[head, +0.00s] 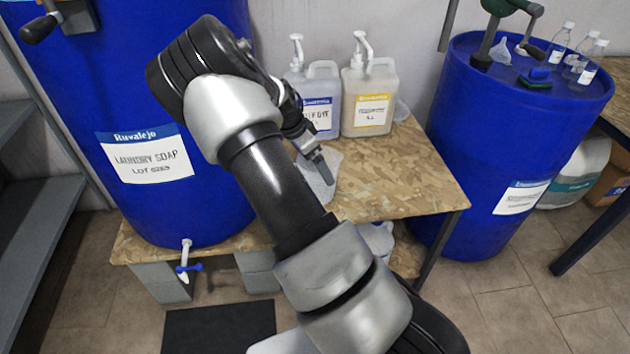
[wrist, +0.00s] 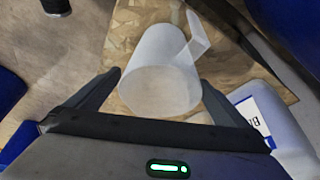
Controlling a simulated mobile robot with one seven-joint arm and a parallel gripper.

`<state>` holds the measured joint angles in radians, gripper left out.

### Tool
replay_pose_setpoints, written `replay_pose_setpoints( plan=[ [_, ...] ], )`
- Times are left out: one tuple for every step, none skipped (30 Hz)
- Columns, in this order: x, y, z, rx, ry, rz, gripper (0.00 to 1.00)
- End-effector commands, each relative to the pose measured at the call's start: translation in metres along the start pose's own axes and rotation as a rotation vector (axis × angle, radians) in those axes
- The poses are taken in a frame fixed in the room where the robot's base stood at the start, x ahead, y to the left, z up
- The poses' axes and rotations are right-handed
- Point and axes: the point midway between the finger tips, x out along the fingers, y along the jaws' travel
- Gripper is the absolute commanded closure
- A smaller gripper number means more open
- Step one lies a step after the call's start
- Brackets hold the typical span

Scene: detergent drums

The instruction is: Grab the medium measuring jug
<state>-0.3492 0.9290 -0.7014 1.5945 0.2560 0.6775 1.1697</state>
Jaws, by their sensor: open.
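A translucent white measuring jug (head: 326,188) stands on the chipboard table, partly hidden behind my arm and gripper in the head view. In the wrist view the jug (wrist: 160,82) lies between my fingers, with its handle towards the upper right. My gripper (wrist: 160,88) is open, with one finger on each side of the jug. I cannot tell whether either finger touches it. In the head view my gripper (head: 322,165) is low over the table at the jug.
Two pump bottles, one blue-labelled (head: 316,100) and one yellow-labelled (head: 369,98), stand behind the jug. A blue laundry soap drum (head: 150,90) is at left, another drum (head: 480,130) at right. The table's right part (head: 420,175) is clear. Another clear item (head: 379,238) sits below the tabletop.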

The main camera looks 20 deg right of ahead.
Motion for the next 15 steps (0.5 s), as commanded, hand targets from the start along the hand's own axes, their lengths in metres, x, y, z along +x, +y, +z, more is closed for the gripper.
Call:
replay_pose_setpoints(
  plan=[
    [0.004, 0.0, 0.0, 0.0, 0.0, 0.001, 0.0],
    [0.006, 0.0, 0.0, 0.001, 0.0, 0.001, 0.0],
    [0.011, 0.0, 0.0, 0.001, 0.0, 0.002, 0.0],
    [0.015, 0.0, 0.0, 0.001, 0.0, 0.003, 0.0],
    [0.019, -0.001, 0.0, 0.0, 0.0, 0.002, 0.0],
    [0.026, -0.001, 0.0, 0.0, 0.0, 0.002, 0.0],
    [0.031, -0.002, -0.001, 0.0, 0.0, 0.001, 0.0],
    [0.036, -0.002, -0.001, 0.0, 0.001, 0.002, 0.0],
    [0.042, -0.002, -0.001, 0.0, 0.001, 0.003, 0.0],
    [0.045, -0.002, -0.001, 0.0, 0.001, 0.002, 0.0],
    [0.048, -0.002, -0.001, 0.0, 0.0, 0.002, 0.0],
    [0.051, -0.002, -0.001, 0.0, 0.0, 0.001, 0.0],
    [0.052, -0.002, -0.001, 0.0, 0.0, 0.001, 0.0],
    [0.052, -0.002, -0.001, 0.0, 0.0, 0.001, 0.0],
    [0.052, -0.002, -0.001, 0.0, 0.0, 0.0, 0.0]
  ],
)
